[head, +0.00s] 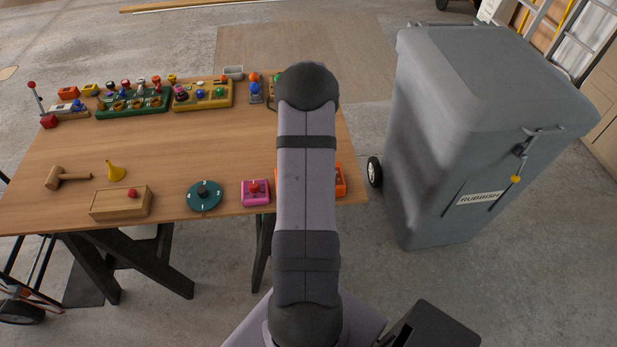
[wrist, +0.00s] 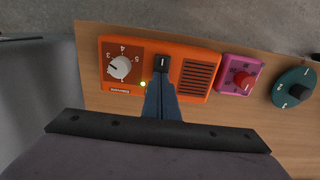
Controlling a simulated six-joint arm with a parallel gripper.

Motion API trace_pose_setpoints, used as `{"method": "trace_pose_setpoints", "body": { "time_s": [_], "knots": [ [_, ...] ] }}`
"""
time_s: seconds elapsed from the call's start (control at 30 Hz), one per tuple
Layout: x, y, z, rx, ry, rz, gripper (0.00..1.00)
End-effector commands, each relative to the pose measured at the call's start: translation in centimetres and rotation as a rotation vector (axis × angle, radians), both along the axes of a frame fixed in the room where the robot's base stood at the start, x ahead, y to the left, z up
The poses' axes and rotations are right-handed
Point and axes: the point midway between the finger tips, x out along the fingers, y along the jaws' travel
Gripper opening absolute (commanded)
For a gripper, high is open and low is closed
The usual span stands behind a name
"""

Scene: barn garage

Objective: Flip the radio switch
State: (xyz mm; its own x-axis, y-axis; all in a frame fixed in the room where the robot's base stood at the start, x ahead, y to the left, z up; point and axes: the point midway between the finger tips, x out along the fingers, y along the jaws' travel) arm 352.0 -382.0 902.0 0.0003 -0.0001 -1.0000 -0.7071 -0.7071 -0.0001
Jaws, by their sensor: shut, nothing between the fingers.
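The orange radio (wrist: 140,45) lies on the wooden table in the wrist view. It has a white dial (wrist: 119,66) with numbers, a slotted speaker panel (wrist: 195,76) and a black switch (wrist: 162,63) with a white mark between them.
A pink box with a red knob (head: 255,189) and a round teal dial (head: 204,195) sit left of the radio. A wooden box (head: 121,202), mallet (head: 64,177) and yellow funnel (head: 115,172) lie farther left. A grey rubbish bin (head: 455,150) stands right of the table.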

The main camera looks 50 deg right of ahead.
Motion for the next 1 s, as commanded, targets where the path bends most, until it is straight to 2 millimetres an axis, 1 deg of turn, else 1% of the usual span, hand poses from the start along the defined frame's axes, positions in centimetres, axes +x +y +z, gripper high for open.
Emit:
{"method": "trace_pose_setpoints", "body": {
  "time_s": [0.2,0.37,0.47,1.0],
  "knots": [
    [0.0,0.0,-0.4,0.001,0.001,0.0,0.0],
    [0.0,0.0,-0.1,0.001,0.001,0.0,0.0],
    [0.0,0.0,0.4,0.001,0.001,0.0,0.0],
    [0.0,0.0,4.3,0.0,0.0,0.0,0.0]
  ]
}}
